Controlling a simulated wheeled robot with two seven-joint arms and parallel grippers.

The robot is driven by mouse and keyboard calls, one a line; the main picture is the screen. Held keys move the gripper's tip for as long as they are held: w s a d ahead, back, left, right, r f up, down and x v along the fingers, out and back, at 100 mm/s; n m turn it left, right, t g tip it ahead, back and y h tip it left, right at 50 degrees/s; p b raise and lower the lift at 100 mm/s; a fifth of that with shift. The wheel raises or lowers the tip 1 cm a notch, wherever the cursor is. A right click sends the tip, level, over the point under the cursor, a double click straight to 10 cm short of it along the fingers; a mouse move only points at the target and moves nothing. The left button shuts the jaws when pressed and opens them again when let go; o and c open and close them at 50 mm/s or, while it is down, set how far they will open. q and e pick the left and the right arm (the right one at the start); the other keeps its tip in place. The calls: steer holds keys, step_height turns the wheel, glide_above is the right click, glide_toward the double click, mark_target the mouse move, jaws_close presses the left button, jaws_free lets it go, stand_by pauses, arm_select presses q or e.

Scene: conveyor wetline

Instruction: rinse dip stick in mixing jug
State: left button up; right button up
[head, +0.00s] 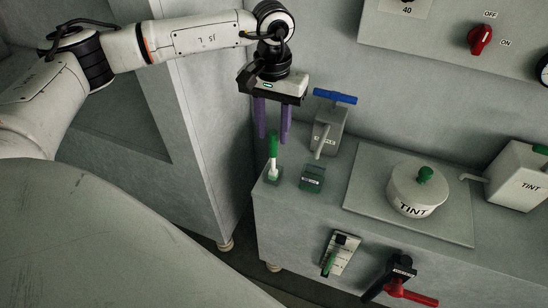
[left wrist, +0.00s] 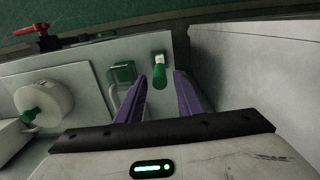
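The dip stick (head: 273,146), with a green handle and white lower part, stands upright in a small green holder (head: 271,175) at the counter's left front corner. My left gripper (head: 272,140) points down over it with purple fingers apart. The green handle (left wrist: 160,76) shows between the fingertips in the left wrist view; no finger clearly touches it. No label names the mixing jug; a lidded white pot (head: 405,191) marked TINT and a spouted white container (head: 518,178) marked TINT stand to the right. My right gripper is not in view.
A grey dispenser with a blue handle (head: 335,97) stands behind the holder. A small green labelled block (head: 312,179) sits right of the holder. A green lever (head: 328,263) and a red lever (head: 408,293) stick out in front. A wall panel has a red switch (head: 480,39).

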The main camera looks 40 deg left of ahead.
arm_select(q)
jaws_close()
steer(key=shift+r, duration=0.15)
steer(key=shift+r+p, duration=0.4)
steer(key=shift+p, duration=0.05)
steer(key=shift+r+p, duration=0.4)
steer(key=shift+r, duration=0.25)
steer(key=shift+r+p, duration=0.75)
steer(key=shift+r, duration=0.3)
steer(key=shift+r+p, duration=0.5)
steer(key=shift+r, duration=0.25)
